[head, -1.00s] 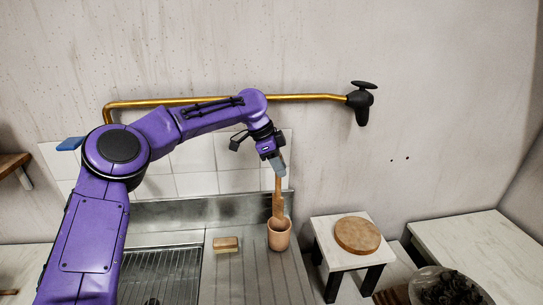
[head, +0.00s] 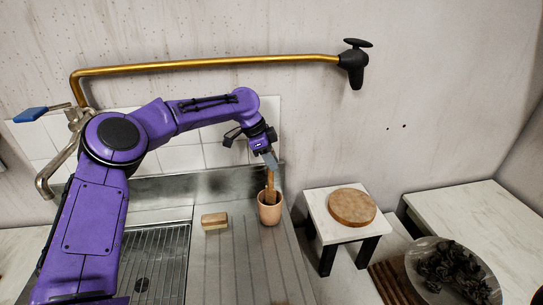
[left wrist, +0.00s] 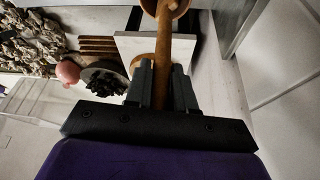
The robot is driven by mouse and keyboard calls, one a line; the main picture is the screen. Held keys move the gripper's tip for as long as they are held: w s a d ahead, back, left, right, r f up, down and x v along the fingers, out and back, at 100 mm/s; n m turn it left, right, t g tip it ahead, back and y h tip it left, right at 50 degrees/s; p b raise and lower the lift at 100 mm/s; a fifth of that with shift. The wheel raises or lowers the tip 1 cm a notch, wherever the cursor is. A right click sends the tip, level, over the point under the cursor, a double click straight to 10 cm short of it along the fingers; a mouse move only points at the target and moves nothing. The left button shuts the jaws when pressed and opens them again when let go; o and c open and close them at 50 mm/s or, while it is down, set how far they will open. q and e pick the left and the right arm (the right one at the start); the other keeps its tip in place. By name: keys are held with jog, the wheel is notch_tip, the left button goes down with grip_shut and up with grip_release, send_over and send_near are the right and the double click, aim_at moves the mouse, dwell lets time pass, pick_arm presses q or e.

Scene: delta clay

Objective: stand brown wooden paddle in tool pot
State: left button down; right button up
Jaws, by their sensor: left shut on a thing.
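The brown wooden paddle (head: 270,184) is upright, with its lower end inside the tool pot (head: 270,214). The pot's rim hides that end, so I cannot tell whether it touches the bottom. The pot is a tan cup standing on the ribbed drainboard. My left gripper (head: 270,161) is shut on the paddle's upper part, just above the pot. In the left wrist view the paddle (left wrist: 162,58) runs from between the fingers (left wrist: 161,84) to the pot (left wrist: 183,8) at the top edge. My right gripper is not in view.
A small white stand (head: 327,229) with a round wooden board (head: 352,207) is to the right. A bowl of dark pieces (head: 452,275) is at lower right. A brass pipe (head: 210,65) crosses the wall.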

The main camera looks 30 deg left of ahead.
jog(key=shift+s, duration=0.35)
pick_arm(q)
jog(key=shift+s+d+r, duration=0.15)
jog(key=shift+s+d, duration=0.05)
jog(key=shift+s, duration=0.25)
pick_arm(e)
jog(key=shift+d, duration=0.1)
pick_arm(q)
jog(key=shift+w+d, duration=0.1)
jog(key=c, duration=0.9)
grip_release()
jog(key=shift+w, duration=0.2)
jog(key=shift+s+a, duration=0.15)
jog(key=shift+a, duration=0.05)
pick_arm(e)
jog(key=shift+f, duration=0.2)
pick_arm(q)
jog(key=b+v, duration=0.1)
jog(key=v, duration=0.9)
jog(key=shift+s+r, duration=0.15)
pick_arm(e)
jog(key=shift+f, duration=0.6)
